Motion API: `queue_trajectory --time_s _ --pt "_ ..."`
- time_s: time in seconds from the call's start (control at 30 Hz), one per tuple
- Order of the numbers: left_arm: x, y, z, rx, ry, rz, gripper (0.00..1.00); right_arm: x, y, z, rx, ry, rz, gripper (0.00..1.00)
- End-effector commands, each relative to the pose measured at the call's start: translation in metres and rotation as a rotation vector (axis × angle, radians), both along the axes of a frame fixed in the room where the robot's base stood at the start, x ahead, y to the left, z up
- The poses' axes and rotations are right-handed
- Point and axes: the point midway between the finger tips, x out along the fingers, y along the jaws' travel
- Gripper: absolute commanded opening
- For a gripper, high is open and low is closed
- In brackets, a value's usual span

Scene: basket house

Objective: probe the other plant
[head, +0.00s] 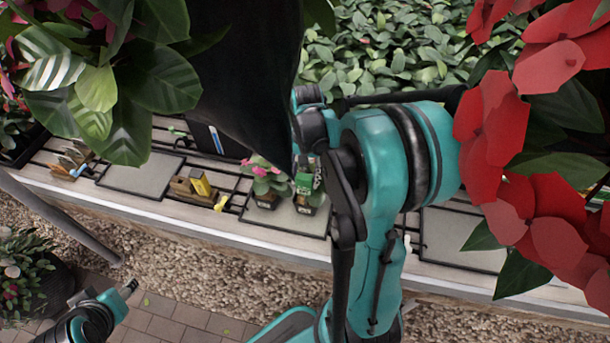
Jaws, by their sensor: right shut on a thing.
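A small potted plant with pink flowers (267,183) stands on a grey tile on the ledge. A second small potted plant (307,205) stands just right of it, mostly hidden. My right gripper (308,168) is over this second plant, shut on a small green device that looks like the probe (304,184). Its lower end is hidden among the leaves, so I cannot tell whether it is in the soil. My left gripper (104,294) is at the lower left, over the paving, with its fingers apart and empty.
Red flowers (545,180) at the right and a dark hanging planter (245,60) at the top block part of the view. Small yellow and wooden items (198,187) sit left of the plants. An empty grey tile (140,174) lies further left.

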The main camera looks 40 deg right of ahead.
Motion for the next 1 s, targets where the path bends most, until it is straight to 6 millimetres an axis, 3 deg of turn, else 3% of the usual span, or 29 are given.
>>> queue_trajectory --time_s 0.1,0.63,1.0 --pt "0.000 0.000 -0.007 0.000 0.000 0.000 0.47 0.000 0.000 -0.008 0.000 0.000 0.000 0.00" --pt "0.000 0.000 -0.008 0.000 0.000 0.000 0.47 0.000 0.000 -0.010 0.000 0.000 0.000 0.00" --pt "0.000 0.000 -0.026 0.000 0.000 0.000 0.47 0.000 0.000 -0.032 0.000 0.000 0.000 0.00"
